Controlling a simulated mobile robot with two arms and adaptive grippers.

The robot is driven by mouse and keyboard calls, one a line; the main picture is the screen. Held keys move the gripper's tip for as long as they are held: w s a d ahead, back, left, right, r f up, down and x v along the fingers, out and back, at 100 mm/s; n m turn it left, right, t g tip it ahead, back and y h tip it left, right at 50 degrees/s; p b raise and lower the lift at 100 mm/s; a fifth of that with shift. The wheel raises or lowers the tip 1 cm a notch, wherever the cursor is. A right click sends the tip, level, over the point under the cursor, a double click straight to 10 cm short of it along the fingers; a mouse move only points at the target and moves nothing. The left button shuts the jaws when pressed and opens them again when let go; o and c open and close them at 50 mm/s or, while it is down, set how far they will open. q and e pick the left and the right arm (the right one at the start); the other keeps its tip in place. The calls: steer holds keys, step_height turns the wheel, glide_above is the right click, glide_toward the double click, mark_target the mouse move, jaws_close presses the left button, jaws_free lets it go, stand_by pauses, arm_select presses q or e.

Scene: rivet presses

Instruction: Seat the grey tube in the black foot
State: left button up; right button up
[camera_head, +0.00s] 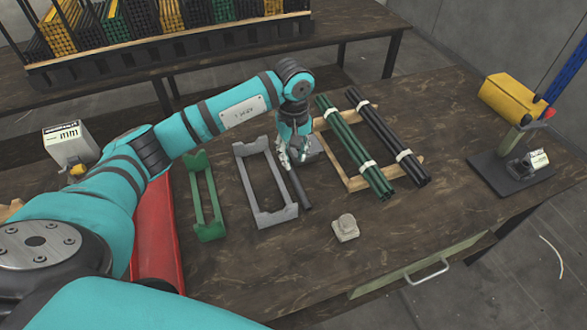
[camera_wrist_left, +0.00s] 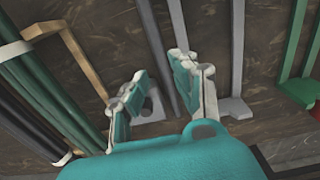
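A dark grey tube (camera_head: 298,188) lies on the table beside the grey rack; it also shows in the left wrist view (camera_wrist_left: 156,50). My left gripper (camera_head: 292,162) is over the tube's far end. In the left wrist view my left gripper (camera_wrist_left: 160,88) has its fingers apart, with the tube's end between them. Whether they touch it I cannot tell. A dark grey foot block (camera_head: 308,148) stands just behind the fingers, partly hidden; in the wrist view the block with a round hole (camera_wrist_left: 150,105) shows between the fingers. My right gripper is not in view.
A grey rack (camera_head: 263,217) and a green rack (camera_head: 209,230) stand left. Green and black tubes (camera_head: 362,150) lie on a wooden frame (camera_head: 357,183) at right. A pale block (camera_head: 345,229) sits in front. A press (camera_head: 510,165) stands far right.

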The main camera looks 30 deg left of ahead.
arm_select(q)
step_height(320, 180, up, 4)
steer(key=shift+r, duration=0.2)
steer(key=shift+o, duration=0.3)
steer(key=shift+r, duration=0.45)
step_height(320, 180, up, 5)
steer(key=n, duration=3.6)
glide_above(292, 171)
step_height(292, 171, down, 12)
steer(key=shift+s+a+r, duration=0.1)
steer(key=shift+s, duration=0.05)
steer(key=shift+f+p, duration=0.65)
steer(key=shift+f, duration=2.1)
